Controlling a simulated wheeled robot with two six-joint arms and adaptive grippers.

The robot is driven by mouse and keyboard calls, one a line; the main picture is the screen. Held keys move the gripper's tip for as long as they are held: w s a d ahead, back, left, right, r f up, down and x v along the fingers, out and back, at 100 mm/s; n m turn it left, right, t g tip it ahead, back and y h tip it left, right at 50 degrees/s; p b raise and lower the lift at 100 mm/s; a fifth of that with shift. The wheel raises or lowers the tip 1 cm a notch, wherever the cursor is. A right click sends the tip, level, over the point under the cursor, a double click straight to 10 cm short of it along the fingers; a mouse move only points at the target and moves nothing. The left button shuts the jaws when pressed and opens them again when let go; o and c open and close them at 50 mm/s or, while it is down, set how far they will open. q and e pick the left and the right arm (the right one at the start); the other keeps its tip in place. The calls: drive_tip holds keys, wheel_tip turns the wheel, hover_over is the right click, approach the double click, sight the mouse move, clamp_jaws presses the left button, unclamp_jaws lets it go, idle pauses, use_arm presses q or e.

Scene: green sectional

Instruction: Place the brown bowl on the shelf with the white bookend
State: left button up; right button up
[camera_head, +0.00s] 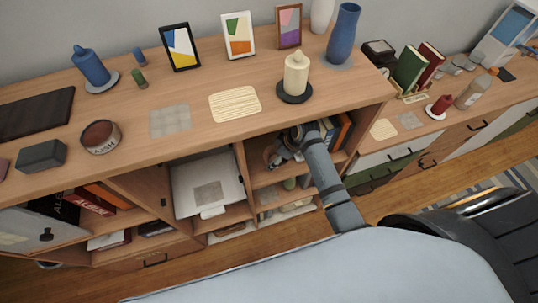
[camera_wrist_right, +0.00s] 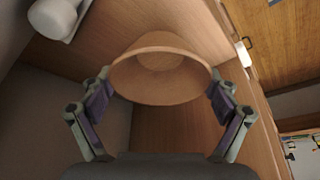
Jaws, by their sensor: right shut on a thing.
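The brown bowl (camera_wrist_right: 160,80) sits between the two fingers of my right gripper (camera_wrist_right: 160,98) in the right wrist view, its rim tilted toward the camera. The fingers press on it from both sides. In the head view my right gripper (camera_head: 279,152) is inside an open shelf compartment of the wooden cabinet, and the bowl is mostly hidden there. A white object (camera_wrist_right: 58,18) shows at the upper left in the wrist view; I cannot tell whether it is the white bookend. My left gripper is out of view.
Books (camera_head: 340,130) stand at the right of the same compartment. Wooden shelf boards and walls are close around the gripper. A lower shelf (camera_head: 268,199) holds small items. A candle (camera_head: 296,72), picture frames and a blue vase (camera_head: 343,33) stand on the cabinet top.

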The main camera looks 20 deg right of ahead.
sight(269, 157)
drive_tip(key=shift+w+a, duration=0.8)
drive_tip(key=shift+a, duration=0.05)
drive_tip(key=shift+w+a, duration=0.2)
drive_tip(key=shift+a, duration=0.05)
wheel_tip(269, 157, down, 2)
drive_tip(key=shift+f+p, duration=0.25)
drive_tip(key=shift+p, duration=0.3)
drive_tip(key=shift+f, duration=0.55)
drive_tip(key=shift+f, duration=0.1)
drive_tip(key=o, duration=0.9)
